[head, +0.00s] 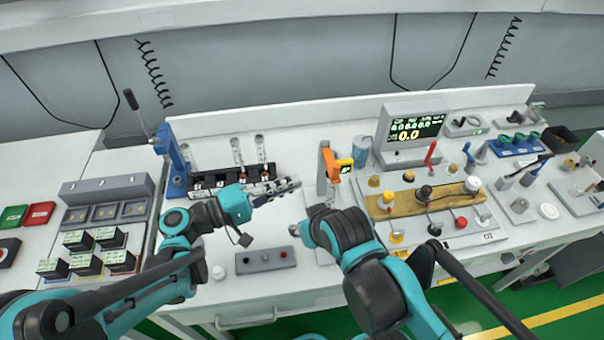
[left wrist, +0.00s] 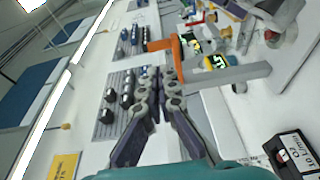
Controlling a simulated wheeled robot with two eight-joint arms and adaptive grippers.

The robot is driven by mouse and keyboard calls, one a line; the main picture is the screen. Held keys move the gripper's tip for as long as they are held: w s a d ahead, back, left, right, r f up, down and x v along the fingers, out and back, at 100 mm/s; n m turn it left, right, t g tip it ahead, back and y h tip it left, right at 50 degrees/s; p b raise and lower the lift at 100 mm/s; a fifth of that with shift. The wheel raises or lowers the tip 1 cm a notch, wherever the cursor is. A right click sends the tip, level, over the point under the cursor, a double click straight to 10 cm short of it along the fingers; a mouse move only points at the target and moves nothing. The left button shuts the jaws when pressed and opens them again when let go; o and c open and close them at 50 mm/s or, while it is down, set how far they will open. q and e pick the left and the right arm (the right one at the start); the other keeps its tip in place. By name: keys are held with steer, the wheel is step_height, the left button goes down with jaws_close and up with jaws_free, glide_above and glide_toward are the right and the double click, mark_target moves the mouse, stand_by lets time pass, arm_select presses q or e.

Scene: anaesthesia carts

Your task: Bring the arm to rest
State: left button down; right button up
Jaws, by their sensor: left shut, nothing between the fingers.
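My left gripper (head: 287,187) is shut and empty, held over the worktop left of the post with the orange clamp (head: 331,163). In the left wrist view its fingers (left wrist: 163,76) lie together with nothing between them.
A monitor (head: 413,131) and a wooden manifold board (head: 424,198) stand right of the post. A grey switch box (head: 265,260) lies near the front edge. Small labelled boxes (head: 109,237) stand at left.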

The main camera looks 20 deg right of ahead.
arm_select(q)
steer(key=a, duration=0.2)
steer(key=s+a, duration=0.1)
steer(key=a, duration=0.2)
steer(key=shift+s+a+p, duration=0.2)
steer(key=shift+a+p, duration=0.1)
steer(key=shift+p, duration=0.05)
steer(key=shift+a, duration=0.1)
steer(key=s+a+f+t+y, duration=0.1)
steer(key=a+f+t+y, duration=0.1)
steer(key=a+y, duration=0.4)
steer(key=s+a+f+t+y, duration=0.2)
steer(key=a+y, duration=0.4)
steer(key=a, duration=0.7)
steer(key=s+a+f+t+y, duration=0.2)
steer(key=a+y, duration=0.4)
steer(key=a, duration=0.4)
steer(key=shift+f+m, duration=0.4)
steer(key=shift+f, duration=0.3)
steer(key=shift+d, duration=0.15)
